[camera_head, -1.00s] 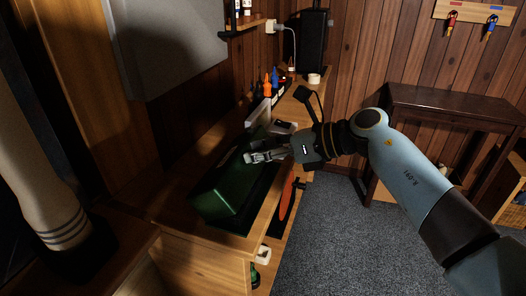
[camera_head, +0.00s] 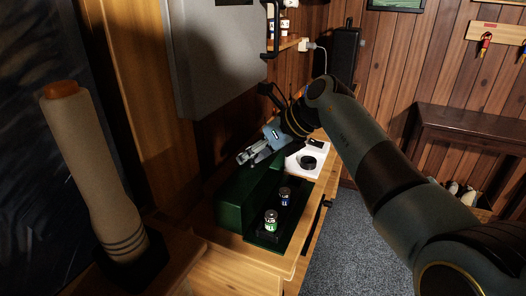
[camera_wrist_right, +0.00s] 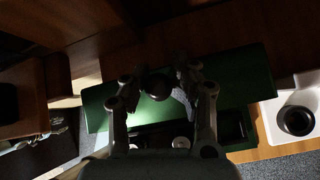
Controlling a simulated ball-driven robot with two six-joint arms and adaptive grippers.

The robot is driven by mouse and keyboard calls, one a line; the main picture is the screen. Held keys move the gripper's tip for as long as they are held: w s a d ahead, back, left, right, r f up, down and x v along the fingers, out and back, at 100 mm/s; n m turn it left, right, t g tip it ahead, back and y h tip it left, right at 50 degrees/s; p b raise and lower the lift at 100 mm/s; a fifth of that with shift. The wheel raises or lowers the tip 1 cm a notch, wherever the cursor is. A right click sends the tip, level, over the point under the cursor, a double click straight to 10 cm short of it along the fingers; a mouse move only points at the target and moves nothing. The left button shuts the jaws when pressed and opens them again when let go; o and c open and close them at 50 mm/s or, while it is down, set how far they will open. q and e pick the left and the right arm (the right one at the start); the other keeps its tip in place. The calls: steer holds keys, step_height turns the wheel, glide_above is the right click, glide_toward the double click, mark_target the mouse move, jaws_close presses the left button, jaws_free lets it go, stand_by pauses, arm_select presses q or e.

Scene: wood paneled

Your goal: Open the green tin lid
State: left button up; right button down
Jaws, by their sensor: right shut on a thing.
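The green tin (camera_head: 245,229) stands on the wooden bench with its inside showing. Its green lid (camera_head: 236,195) is raised and tilted up on the left side; it fills the middle of the right wrist view (camera_wrist_right: 240,83). Two small jars, one green-labelled (camera_head: 271,220) and one blue-labelled (camera_head: 285,197), show in the dark opening. My right gripper (camera_head: 250,155) is at the lid's upper edge. In the right wrist view its fingers (camera_wrist_right: 158,95) are shut on the lid, around a dark round part. The fingertips are partly shadowed.
A white block with a black ring (camera_head: 307,162) lies behind the tin on the bench. A grey panel (camera_head: 215,50) hangs above. Carpet (camera_head: 352,245) is clear at right.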

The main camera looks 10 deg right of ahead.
arm_select(q)
steer(key=shift+a+r, duration=0.25)
steer(key=shift+r, duration=0.2)
arm_select(e)
steer(key=shift+w+a+r+g+h, duration=0.15)
steer(key=shift+w+a+g+h, duration=0.25)
steer(key=shift+w+a+h, duration=0.35)
arm_select(q)
steer(key=shift+p, duration=0.3)
arm_select(e)
steer(key=shift+s+a, duration=0.1)
steer(key=shift+a, duration=0.05)
steer(key=c, duration=1.3)
jaws_free()
arm_select(q)
steer(key=shift+a, duration=0.2)
arm_select(e)
steer(key=shift+d+r, duration=0.25)
arm_select(q)
steer(key=shift+d, duration=0.15)
arm_select(e)
steer(key=v, duration=1.1)
steer(key=shift+s+d+f, duration=0.2)
steer(key=shift+s+f, duration=0.1)
steer(key=shift+s, duration=0.05)
